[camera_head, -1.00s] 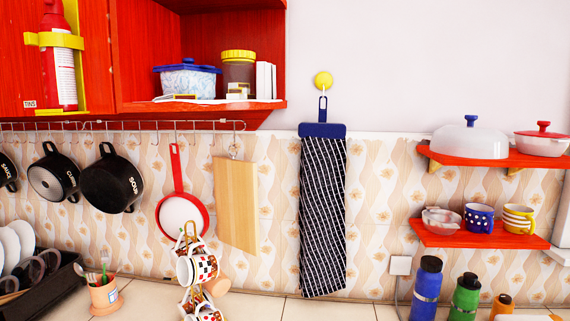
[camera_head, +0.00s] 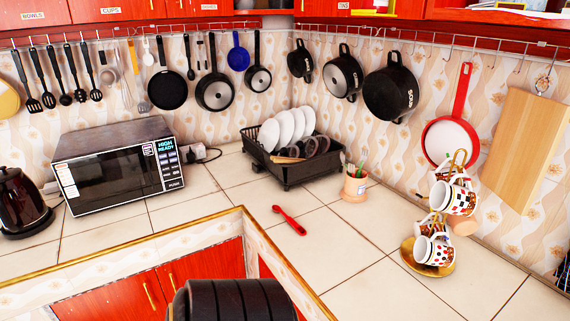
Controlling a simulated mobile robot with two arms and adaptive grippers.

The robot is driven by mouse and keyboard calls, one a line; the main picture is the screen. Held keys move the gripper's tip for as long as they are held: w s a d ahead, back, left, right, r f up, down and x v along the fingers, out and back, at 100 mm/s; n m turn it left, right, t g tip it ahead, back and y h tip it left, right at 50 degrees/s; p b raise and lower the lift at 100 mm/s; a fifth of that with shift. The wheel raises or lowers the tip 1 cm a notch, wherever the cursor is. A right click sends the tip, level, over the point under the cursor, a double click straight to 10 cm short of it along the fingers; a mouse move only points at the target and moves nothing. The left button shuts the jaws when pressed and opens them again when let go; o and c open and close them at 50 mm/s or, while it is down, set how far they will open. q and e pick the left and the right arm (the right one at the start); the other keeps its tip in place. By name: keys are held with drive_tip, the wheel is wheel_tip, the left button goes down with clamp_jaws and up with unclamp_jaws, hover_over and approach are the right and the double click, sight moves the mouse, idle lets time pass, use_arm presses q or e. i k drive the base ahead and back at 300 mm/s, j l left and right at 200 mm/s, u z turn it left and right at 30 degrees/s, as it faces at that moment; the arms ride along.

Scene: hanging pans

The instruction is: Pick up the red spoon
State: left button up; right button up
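A small red spoon (camera_head: 288,220) lies flat on the tiled counter (camera_head: 330,240), just behind the gold-edged front corner and in front of the black dish rack. It lies slanted, one end toward the upper left and the other toward the lower right. Nothing covers it. Neither of my grippers shows in the head view.
The dish rack (camera_head: 293,165) with white plates stands behind the spoon. A utensil cup (camera_head: 354,185) and a mug stand (camera_head: 452,185) are to the right, a microwave (camera_head: 117,165) and kettle (camera_head: 20,200) to the left. Pans hang above. The counter around the spoon is clear.

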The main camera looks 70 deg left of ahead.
sight(297, 227)
drive_tip(key=u, duration=2.3)
drive_tip(key=i+j, duration=0.1)
drive_tip(key=j, duration=0.3)
drive_tip(key=i+j, duration=0.1)
drive_tip(key=j, duration=0.3)
drive_tip(key=j+z, duration=0.4)
drive_tip(key=i+j+z, duration=0.1)
drive_tip(key=j+z, duration=0.5)
drive_tip(key=z, duration=0.2)
